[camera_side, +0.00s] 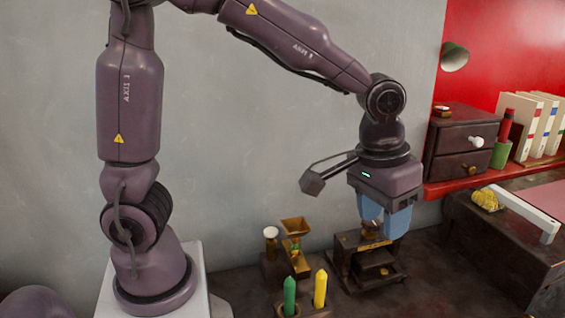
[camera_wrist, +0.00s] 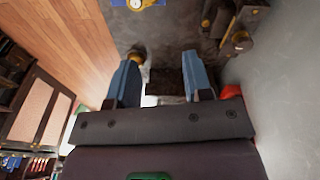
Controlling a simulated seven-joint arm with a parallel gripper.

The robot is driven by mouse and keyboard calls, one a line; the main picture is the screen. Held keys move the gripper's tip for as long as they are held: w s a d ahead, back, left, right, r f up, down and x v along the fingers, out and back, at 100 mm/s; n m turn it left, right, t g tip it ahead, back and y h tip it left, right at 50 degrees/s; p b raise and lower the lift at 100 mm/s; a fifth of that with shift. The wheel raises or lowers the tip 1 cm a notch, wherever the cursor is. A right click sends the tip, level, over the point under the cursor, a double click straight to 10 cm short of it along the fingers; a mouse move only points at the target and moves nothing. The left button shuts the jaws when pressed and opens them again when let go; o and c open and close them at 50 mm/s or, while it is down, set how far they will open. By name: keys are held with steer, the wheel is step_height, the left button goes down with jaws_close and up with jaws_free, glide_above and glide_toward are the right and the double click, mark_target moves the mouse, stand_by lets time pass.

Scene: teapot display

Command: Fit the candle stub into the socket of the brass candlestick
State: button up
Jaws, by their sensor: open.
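My gripper (camera_side: 384,222) is pointed down over a dark wooden stand (camera_side: 378,283) in the side view, its blue fingers apart. A small brownish piece (camera_side: 372,229) shows by the fingers at the stand's top; I cannot tell what it is or whether they touch it. In the wrist view my gripper (camera_wrist: 162,60) has a clear gap between its fingers, with dark brown wood beyond. A round brass-coloured piece (camera_wrist: 137,54) shows by the left fingertip. I cannot surely pick out the candle stub or the brass candlestick in either view.
Left of the stand are a brass funnel-topped piece (camera_side: 296,228), a white-topped piece (camera_side: 270,234), and a green (camera_side: 290,296) and a yellow (camera_side: 320,288) pointed stick in a holder. A dark drawer box (camera_side: 460,140) and books (camera_side: 540,125) stand on a red shelf at right.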

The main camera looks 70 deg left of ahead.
steer(key=s+a+r+m+t, duration=0.1)
steer(key=s+a+r+t, duration=0.1)
steer(key=s, duration=0.5)
steer(key=s+a+r+t, duration=0.1)
steer(key=s+a+r, duration=0.4)
steer(key=s+a, duration=0.1)
steer(key=shift+s+a+m+t, duration=0.15)
steer(key=shift+s+m+t, duration=0.25)
